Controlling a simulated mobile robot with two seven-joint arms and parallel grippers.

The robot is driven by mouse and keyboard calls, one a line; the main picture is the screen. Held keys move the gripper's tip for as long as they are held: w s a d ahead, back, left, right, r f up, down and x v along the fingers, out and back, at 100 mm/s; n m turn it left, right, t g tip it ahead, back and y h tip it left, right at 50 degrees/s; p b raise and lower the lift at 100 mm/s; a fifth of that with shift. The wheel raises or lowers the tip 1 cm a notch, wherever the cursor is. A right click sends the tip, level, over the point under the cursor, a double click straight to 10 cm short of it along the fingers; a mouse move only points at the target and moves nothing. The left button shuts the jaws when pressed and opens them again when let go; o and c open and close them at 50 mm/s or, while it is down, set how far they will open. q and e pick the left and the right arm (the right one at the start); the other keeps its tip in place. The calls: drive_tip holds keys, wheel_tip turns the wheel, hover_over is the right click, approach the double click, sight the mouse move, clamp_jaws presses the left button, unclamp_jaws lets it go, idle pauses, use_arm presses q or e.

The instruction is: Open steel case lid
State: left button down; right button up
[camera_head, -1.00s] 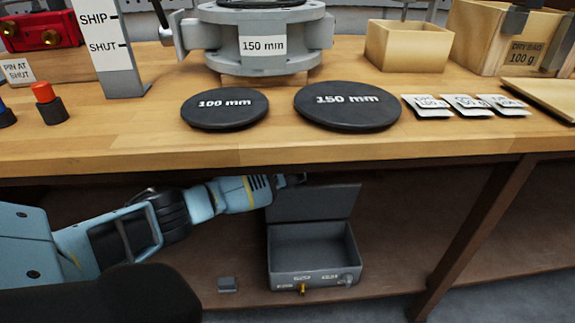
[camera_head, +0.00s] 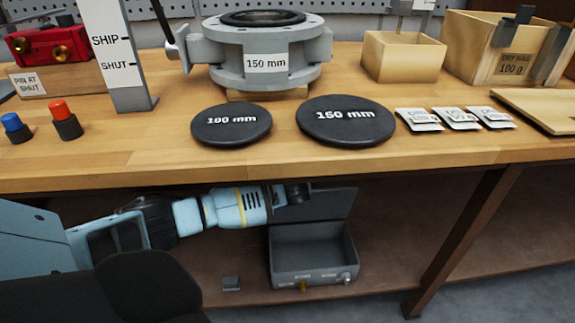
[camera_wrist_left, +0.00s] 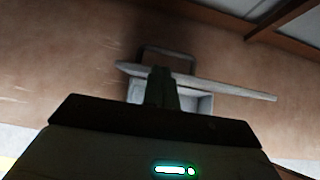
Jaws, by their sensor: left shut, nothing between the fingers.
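The grey steel case (camera_head: 318,277) stands on the shelf under the bench, with its empty inside showing. Its lid (camera_head: 330,206) is raised and stands up at the back of the case. My left gripper (camera_head: 304,192) is shut and empty, in front of the lid's upper left part. I cannot tell whether it touches the lid. In the left wrist view the shut fingers (camera_wrist_left: 162,88) overlap the lid (camera_wrist_left: 225,88), seen nearly edge-on, with part of the case (camera_wrist_left: 204,103) below it. My right gripper is not in view.
The bench top (camera_head: 300,160) overhangs my left arm and the case. A brown bench leg (camera_head: 465,240) stands to the right. The shelf (camera_head: 385,270) is clear between case and leg.

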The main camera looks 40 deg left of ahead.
use_arm(q)
drive_tip(key=s+d+p, duration=0.2)
drive_tip(key=s+d, duration=0.3)
drive_tip(key=d, duration=0.1)
drive_tip(key=shift+d, duration=0.15)
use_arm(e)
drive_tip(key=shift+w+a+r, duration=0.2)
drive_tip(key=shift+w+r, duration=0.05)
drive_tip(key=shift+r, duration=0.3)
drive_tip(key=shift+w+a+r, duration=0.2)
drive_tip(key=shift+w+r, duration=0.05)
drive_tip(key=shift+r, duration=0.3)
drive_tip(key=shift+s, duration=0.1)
